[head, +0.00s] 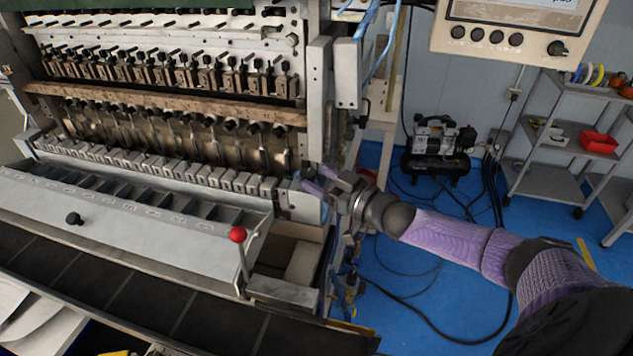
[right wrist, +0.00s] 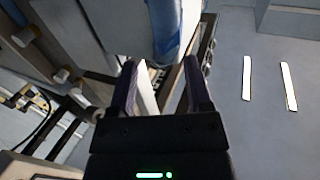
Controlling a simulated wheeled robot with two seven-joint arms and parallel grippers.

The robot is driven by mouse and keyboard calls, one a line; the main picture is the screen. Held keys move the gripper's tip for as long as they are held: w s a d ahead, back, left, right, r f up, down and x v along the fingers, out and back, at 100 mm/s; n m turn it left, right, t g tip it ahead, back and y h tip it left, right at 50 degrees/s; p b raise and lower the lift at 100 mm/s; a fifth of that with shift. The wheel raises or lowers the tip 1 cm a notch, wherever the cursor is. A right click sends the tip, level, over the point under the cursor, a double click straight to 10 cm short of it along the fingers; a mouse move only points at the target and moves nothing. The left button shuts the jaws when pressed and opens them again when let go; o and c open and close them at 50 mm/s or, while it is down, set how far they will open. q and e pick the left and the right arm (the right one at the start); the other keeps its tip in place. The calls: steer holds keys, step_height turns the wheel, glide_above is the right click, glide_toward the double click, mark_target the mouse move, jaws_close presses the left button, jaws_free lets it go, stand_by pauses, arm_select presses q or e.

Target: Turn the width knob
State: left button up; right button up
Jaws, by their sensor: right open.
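The control panel (head: 515,22) hangs at the top right. It carries a row of several small black knobs and one larger black knob (head: 557,48) with a pointer. Another black knob (head: 74,218) sits on the coil winder's sloping front plate at the left. I cannot read which one is the width knob. My right gripper (head: 312,182) is beside the winder's right end frame, well below and left of the panel. In the right wrist view the right gripper (right wrist: 160,88) has its two fingers apart with nothing held between them. My left gripper does not show.
The coil winder (head: 315,100) fills the left side. A lever with a red ball (head: 238,235) stands at its front right corner. A black compressor (head: 437,148) and cables lie on the blue floor. A grey shelf cart (head: 560,140) holds a red bin (head: 598,142).

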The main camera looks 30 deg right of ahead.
steer(key=shift+x, duration=0.75)
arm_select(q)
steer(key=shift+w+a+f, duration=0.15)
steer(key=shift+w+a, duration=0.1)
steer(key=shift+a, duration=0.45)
